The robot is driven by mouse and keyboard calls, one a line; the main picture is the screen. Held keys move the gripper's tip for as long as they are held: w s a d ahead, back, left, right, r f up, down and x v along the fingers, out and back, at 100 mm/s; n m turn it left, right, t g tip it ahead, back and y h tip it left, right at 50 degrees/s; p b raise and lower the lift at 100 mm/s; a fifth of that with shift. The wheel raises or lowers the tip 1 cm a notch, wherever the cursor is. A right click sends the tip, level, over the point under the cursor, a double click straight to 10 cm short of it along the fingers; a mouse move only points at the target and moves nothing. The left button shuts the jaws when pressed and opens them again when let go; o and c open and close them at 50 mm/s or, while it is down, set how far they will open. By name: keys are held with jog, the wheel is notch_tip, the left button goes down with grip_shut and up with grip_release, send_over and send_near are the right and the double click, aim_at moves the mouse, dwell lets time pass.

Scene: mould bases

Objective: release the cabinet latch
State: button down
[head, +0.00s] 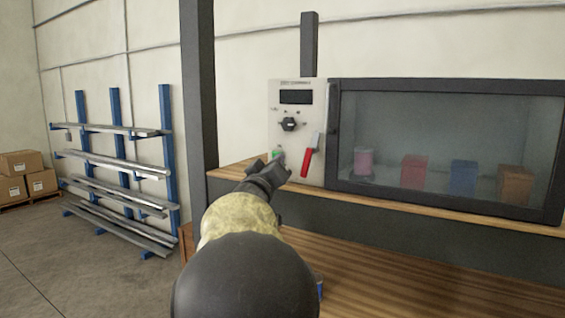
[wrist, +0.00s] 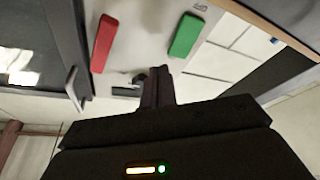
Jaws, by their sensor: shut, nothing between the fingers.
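A white control panel (head: 318,105) stands at the left of a dark-framed glass cabinet (head: 450,85). A red lever (head: 307,161) is on the panel's lower right; it also shows in the wrist view (wrist: 103,43). A green piece (head: 277,153) is on its lower left and shows as a green bar in the wrist view (wrist: 187,35). I cannot tell which part is the latch. The cabinet door looks closed. My gripper (head: 283,162) is in front of the panel's lower part. In the wrist view its fingers (wrist: 159,72) are together and empty, between red and green; contact is unclear.
A black knob (head: 289,124) and a dark display (head: 296,97) are on the panel. Behind the glass are a pink cylinder (head: 363,160) and red, blue and brown blocks. A wooden ledge (head: 400,201) runs below. A dark post (head: 199,80) stands left of the panel.

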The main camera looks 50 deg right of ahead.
jog(key=s+a+b, duration=0.3)
jog(key=s+a, duration=0.2)
jog(key=a, duration=0.3)
jog(key=shift+s+f, duration=0.2)
jog(key=shift+f, duration=0.1)
jog(key=shift+w, duration=0.15)
